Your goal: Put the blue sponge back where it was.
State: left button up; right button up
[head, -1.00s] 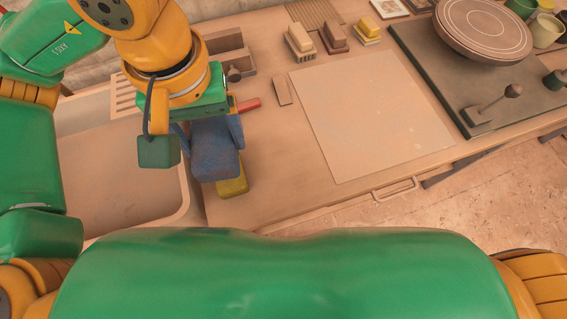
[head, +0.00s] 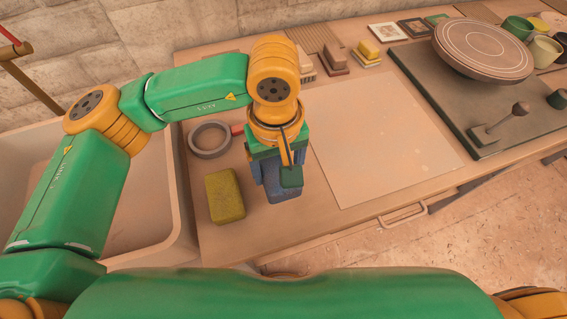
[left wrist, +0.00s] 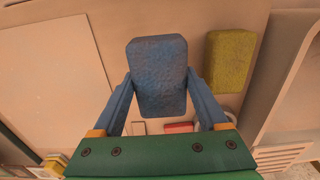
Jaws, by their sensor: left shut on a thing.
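My left gripper (head: 275,172) is shut on the blue sponge (head: 285,189). The left wrist view shows the blue sponge (left wrist: 158,76) between the two blue fingers, its broad speckled face toward the camera. In the head view it is over the worktop (head: 250,232), between the yellow-green sponge and the large pale board; I cannot tell its exact height. The yellow-green sponge (head: 225,195) lies on the worktop to the left of the gripper; it also shows in the left wrist view (left wrist: 230,60). My right gripper is not in view.
A grey ring (head: 210,139) lies behind the yellow-green sponge. A sink basin (head: 185,225) is on the left. The pale board (head: 380,140) lies flat to the right and is clear. A dark slab (head: 440,100) with a round wheel (head: 483,48) lies farther right.

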pick_arm(q)
jog(key=f, duration=0.1)
jog(key=f+p, duration=0.1)
jog(key=f, duration=0.1)
jog(key=w+d+f+p, duration=0.1)
jog(key=shift+w+f, duration=0.1)
jog(key=shift+f, duration=0.35)
jog(key=shift+f+b, duration=0.25)
jog(key=shift+b, duration=0.2)
jog(key=o, duration=1.2)
jog(key=shift+r, duration=0.1)
jog(key=shift+o, duration=0.2)
jog(key=shift+r+p, duration=0.35)
jog(key=shift+p, duration=0.1)
notch_tip(320, 180, up, 12)
jog(key=shift+f+b, duration=0.15)
jog(key=shift+b, duration=1.1)
